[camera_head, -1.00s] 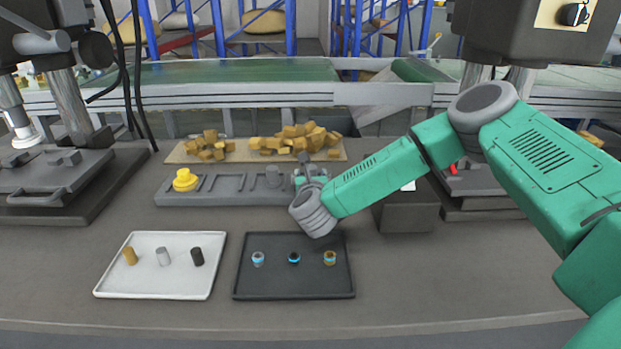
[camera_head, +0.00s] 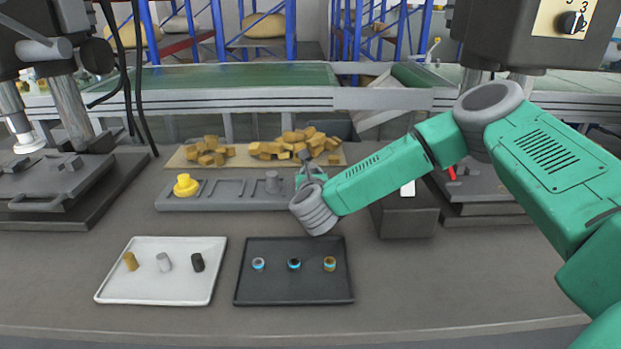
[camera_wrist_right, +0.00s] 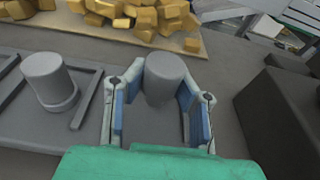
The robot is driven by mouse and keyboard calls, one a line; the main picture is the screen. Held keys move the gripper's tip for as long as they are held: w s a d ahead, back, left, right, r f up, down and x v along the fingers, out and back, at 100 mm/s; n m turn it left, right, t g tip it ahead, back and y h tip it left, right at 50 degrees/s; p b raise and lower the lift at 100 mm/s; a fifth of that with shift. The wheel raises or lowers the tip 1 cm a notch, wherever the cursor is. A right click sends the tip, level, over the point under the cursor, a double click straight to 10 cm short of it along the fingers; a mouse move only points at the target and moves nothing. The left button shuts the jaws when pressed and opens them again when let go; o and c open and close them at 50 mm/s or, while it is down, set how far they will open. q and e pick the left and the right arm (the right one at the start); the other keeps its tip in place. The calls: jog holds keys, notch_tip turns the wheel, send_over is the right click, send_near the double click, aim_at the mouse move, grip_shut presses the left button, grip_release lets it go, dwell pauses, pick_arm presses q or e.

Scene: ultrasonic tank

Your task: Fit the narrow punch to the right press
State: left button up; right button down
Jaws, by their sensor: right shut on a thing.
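The punch rack (camera_head: 225,199) is a grey slotted holder on the bench. A yellow punch (camera_head: 186,185) sits at its left end. A grey punch with a wider foot (camera_head: 272,182) stands further right, and also shows in the wrist view (camera_wrist_right: 50,80). My right gripper (camera_head: 311,172) is at the rack's right end. In the wrist view its fingers (camera_wrist_right: 160,110) are shut on another grey cylindrical punch (camera_wrist_right: 164,76), whose lower part is partly hidden. The right press (camera_head: 515,35) stands at the right, its base (camera_head: 490,210) partly behind my arm. My left gripper is out of view.
A dark box (camera_head: 405,220) stands between the rack and the right press. A white tray (camera_head: 150,289) and a dark tray (camera_head: 295,288) with small parts lie in front. Yellow chunks (camera_head: 300,143) lie on a board behind. The left press (camera_head: 55,190) is at the left.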

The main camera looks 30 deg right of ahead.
jog(key=shift+r, duration=0.5)
jog(key=p+v, duration=0.1)
jog(key=v, duration=1.1)
jog(key=shift+f, duration=0.3)
jog(key=shift+s, duration=0.1)
